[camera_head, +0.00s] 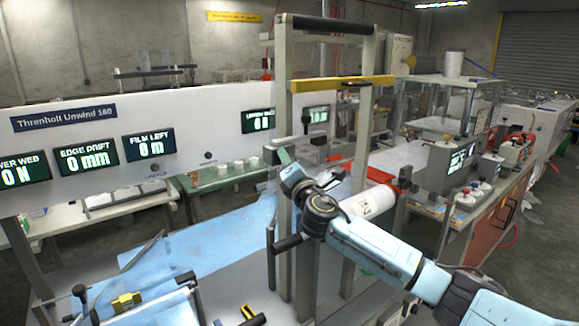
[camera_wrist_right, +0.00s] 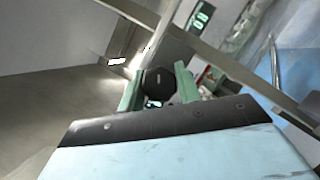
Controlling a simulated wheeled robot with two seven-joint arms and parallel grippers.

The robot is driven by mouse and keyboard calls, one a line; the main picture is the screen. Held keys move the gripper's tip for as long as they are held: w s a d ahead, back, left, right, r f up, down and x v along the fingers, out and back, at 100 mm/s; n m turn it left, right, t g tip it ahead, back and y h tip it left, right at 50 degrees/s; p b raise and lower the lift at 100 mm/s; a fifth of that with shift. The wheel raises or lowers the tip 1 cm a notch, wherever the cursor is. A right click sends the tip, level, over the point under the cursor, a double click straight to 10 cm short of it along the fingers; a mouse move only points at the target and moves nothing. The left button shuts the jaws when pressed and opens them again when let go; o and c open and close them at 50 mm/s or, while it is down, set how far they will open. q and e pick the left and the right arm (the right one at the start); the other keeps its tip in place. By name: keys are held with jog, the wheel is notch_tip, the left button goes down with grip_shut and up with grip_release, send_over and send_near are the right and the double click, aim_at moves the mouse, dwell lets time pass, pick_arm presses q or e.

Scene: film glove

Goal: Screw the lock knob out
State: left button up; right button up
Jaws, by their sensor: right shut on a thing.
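The lock knob (camera_wrist_right: 158,85) is a dark, round-cornered knob in the right wrist view. It sits between the two pale green fingers of my right gripper (camera_wrist_right: 159,73), which is shut on it. In the head view my right gripper (camera_head: 277,155) reaches up to the left beside the grey upright frame, and the knob is too small to tell there. How far the knob stands out of its seat is hidden. My left gripper is not in view.
A grey upright frame (camera_head: 283,90) with a yellow crossbar (camera_head: 340,83) stands close to my right arm. Behind it is a white panel (camera_head: 190,120) with lit displays. A white roll (camera_head: 368,203) and a black handle (camera_head: 288,243) are near my forearm. Blue film (camera_head: 215,240) covers the bed at left.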

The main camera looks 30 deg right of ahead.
jog(key=shift+d+r+t, duration=0.1)
jog(key=shift+r+t, duration=0.2)
jog(key=o, duration=0.7)
jog(key=shift+c, duration=0.2)
jog(key=o, duration=0.3)
jog(key=shift+w+f, duration=0.2)
jog(key=shift+s+f, duration=0.1)
jog(key=shift+s, duration=0.05)
jog(key=b+v, duration=0.2)
jog(key=v, duration=1.1)
jog(key=shift+s+b, duration=0.15)
jog(key=shift+b, duration=0.25)
